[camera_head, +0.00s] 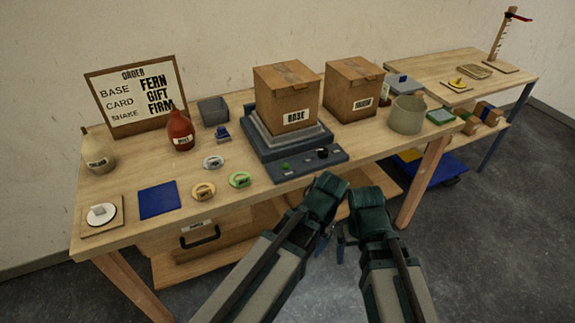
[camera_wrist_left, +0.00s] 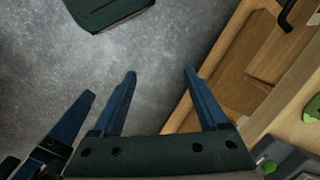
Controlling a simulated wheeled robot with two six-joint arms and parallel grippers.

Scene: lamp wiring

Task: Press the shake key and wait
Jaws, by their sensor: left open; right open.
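A blue-grey machine (camera_head: 262,143) stands mid-table with a cardboard box (camera_head: 287,92) labelled BASE on top. Its front panel (camera_head: 303,164) carries a small green key (camera_head: 284,167) and a dark knob (camera_head: 323,152); I cannot read which is the shake key. The panel's corner also shows at the lower right of the left wrist view (camera_wrist_left: 292,160). My left gripper (camera_wrist_left: 159,74) is open and empty over the floor, in front of the table; its fingers are mostly hidden in the head view. My right gripper (camera_head: 346,240) is open beside it, apart from the panel.
An order board (camera_head: 135,95) reads BASE FERN, CARD GIFT, SHAKE FIRM. A second box (camera_head: 351,88) and a beige pot (camera_head: 407,115) stand right. The table's front edge separates my grippers from the panel.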

